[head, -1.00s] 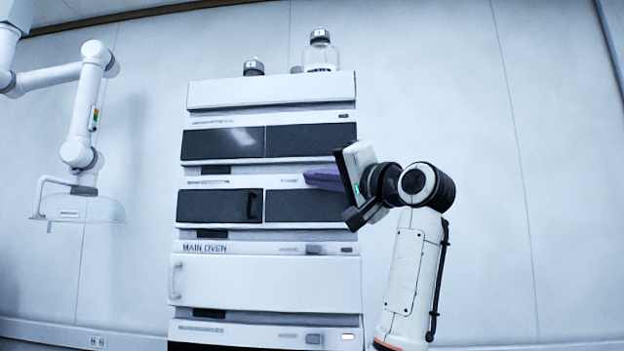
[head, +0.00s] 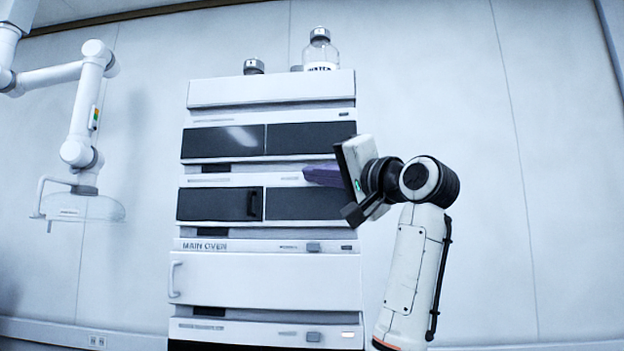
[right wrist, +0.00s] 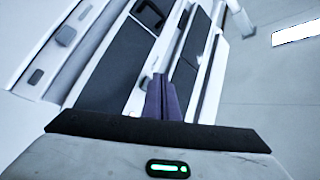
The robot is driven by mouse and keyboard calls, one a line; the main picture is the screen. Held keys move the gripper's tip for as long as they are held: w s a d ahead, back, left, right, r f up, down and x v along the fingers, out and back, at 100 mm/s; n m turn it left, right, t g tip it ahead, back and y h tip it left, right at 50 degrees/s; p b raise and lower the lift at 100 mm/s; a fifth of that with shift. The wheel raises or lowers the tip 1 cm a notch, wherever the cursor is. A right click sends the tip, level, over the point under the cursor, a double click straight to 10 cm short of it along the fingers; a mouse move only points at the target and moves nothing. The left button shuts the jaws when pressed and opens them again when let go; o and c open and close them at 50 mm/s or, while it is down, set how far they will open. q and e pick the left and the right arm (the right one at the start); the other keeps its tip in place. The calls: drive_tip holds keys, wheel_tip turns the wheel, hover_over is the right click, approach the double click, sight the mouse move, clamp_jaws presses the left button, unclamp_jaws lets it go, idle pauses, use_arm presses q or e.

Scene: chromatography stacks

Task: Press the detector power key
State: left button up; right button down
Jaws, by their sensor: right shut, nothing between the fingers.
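A stack of white chromatography modules stands in the middle of the head view. My right gripper (head: 322,175) has purple fingers, shut and empty, in front of the upper right of the dark-doored module (head: 220,204). The fingers hide part of its front strip, and I cannot tell whether they touch it. The shut fingers also show in the right wrist view (right wrist: 160,100), pointing toward the module fronts. The bottom module (head: 255,330) has a grey key (head: 313,337) and a small lit window (head: 348,335). Its label is too small to read, so I cannot tell which module is the detector.
The MAIN OVEN module (head: 260,280) has a grey key (head: 313,247) and a handle at left. Bottles, one a clear bottle (head: 320,52), stand on top. A white jointed arm with a hood (head: 85,207) hangs at left. The space between hood and stack looks free.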

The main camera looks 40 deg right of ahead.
drive_tip(key=s+a, duration=0.2)
drive_tip(key=s+a+b, duration=0.1)
drive_tip(key=a, duration=0.1)
drive_tip(key=shift+s+a+b, duration=0.3)
drive_tip(key=shift+s+a, duration=0.05)
idle(1.4)
